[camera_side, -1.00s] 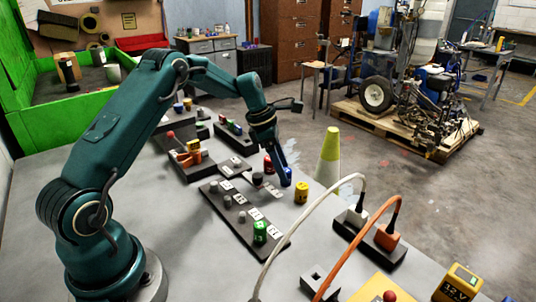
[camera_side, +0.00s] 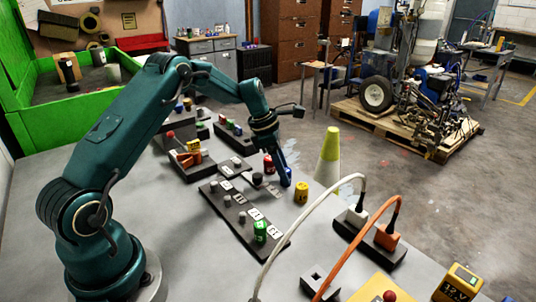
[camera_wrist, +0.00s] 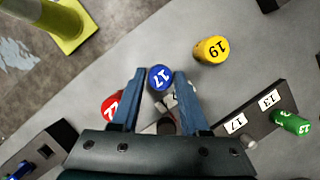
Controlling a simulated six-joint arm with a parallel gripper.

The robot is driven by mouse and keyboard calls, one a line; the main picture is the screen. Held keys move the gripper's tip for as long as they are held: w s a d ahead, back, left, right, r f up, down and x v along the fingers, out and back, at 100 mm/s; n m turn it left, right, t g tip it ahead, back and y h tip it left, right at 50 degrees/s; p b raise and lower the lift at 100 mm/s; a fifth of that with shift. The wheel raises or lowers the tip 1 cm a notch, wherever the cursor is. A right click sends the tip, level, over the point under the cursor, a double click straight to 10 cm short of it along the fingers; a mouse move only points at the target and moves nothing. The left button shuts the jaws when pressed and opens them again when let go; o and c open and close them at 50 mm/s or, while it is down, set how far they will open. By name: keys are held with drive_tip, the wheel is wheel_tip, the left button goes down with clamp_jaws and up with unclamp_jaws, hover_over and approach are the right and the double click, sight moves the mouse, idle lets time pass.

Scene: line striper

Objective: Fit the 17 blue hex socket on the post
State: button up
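The blue 17 socket (camera_wrist: 160,78) stands upright on the table, its numbered top facing the wrist camera. My gripper (camera_wrist: 160,72) is open, with one finger on each side of the socket; any contact is hard to tell. In the side view my gripper (camera_side: 283,179) points down at the blue socket (camera_side: 287,177), partly hiding it. The dark rack (camera_side: 223,212) carries several grey posts and white labels. The post beside the 17 label (camera_wrist: 235,123) is bare; it also shows in the side view (camera_side: 242,217).
A yellow 19 socket (camera_wrist: 211,49) and a red socket (camera_wrist: 113,105) stand close on either side of the blue one. A green 13 socket (camera_wrist: 290,123) sits on the rack. A yellow-green cone (camera_side: 328,158) stands behind. Cables arch over the front right.

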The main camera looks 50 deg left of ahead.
clamp_jaws()
drive_tip(key=shift+r, duration=0.7)
drive_tip(key=shift+r, duration=1.8)
